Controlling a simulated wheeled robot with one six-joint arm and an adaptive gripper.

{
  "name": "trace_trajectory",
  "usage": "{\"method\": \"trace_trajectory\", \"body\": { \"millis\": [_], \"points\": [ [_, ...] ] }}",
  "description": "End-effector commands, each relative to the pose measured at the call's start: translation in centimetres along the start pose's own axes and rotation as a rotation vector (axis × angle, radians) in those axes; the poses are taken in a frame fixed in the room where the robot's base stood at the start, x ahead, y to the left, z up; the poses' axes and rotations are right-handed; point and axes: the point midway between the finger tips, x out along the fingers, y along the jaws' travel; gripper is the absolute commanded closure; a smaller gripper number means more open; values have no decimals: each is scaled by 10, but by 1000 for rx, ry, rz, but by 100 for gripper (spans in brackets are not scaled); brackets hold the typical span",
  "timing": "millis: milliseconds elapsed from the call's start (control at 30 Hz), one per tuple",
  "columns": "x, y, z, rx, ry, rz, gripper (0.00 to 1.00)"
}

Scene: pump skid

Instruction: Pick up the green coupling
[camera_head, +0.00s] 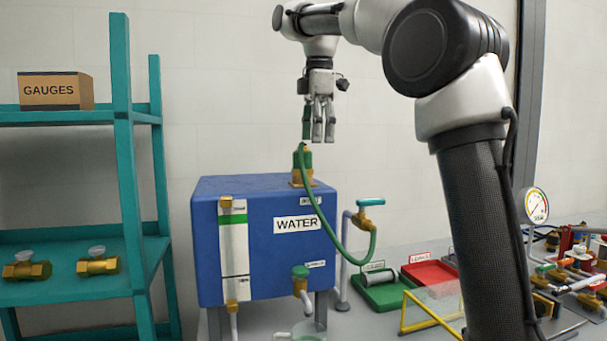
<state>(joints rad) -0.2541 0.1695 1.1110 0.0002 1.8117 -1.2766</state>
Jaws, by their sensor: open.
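The green coupling (302,159) stands upright in a brass fitting on top of the blue WATER tank (212,249). A green hose (327,222) runs from its top, arcs down across the tank front and ends at a brass valve on the right. My gripper (322,138) hangs fingers down, just above the coupling and a little to its right in the picture. It is open and empty, and I see no contact with the coupling. The depth between them is hard to tell.
The brass valve (363,217) has a teal handle. A teal shelf (122,168) stands left, with a GAUGES box (56,92) and brass valves. Green (390,293) and red trays, a yellow-framed panel (432,308) and a cluttered bench area lie right.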

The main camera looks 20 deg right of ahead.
Motion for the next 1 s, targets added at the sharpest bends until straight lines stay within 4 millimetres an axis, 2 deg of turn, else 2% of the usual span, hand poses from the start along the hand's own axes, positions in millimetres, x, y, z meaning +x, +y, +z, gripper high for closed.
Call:
{"method": "trace_trajectory", "body": {
  "millis": [467,800,1000],
  "points": [
    [-2,28,-29,-229,-9,-48,33],
    [28,25,-29,-237,-9,-51,33],
    [59,22,-28,-237,-9,-51,33]
  ]
}}
